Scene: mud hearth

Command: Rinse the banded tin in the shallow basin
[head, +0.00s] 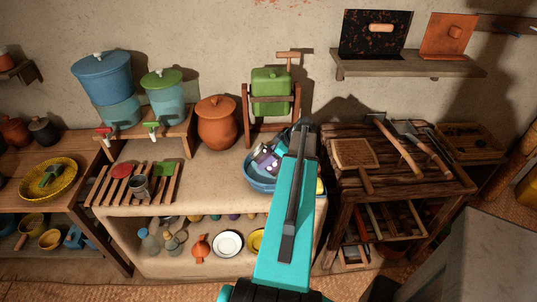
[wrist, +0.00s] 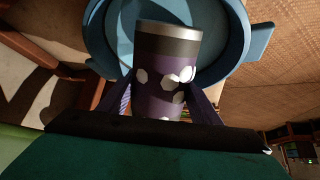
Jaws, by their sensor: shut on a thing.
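The tin (wrist: 165,88) is purple with white spots, a dark grey band and a silver end. My gripper (wrist: 165,108) is shut on it, with one finger at each side. In the head view the tin (head: 266,158) shows small at the basin, partly hidden by my arm. The blue shallow basin (head: 256,185) stands on the pale clay counter. In the wrist view the basin (wrist: 101,43) lies behind the tin, and the tin's silver end overlaps its inside. Whether the tin touches the basin, or water is in it, I cannot tell.
A clay pot (head: 217,125) and a green drum in a wooden frame (head: 270,92) stand behind the basin. A slatted rack (head: 160,185) with a metal cup is to the left. A dark wooden table (head: 440,178) with tools adjoins on the right. The counter's front middle is clear.

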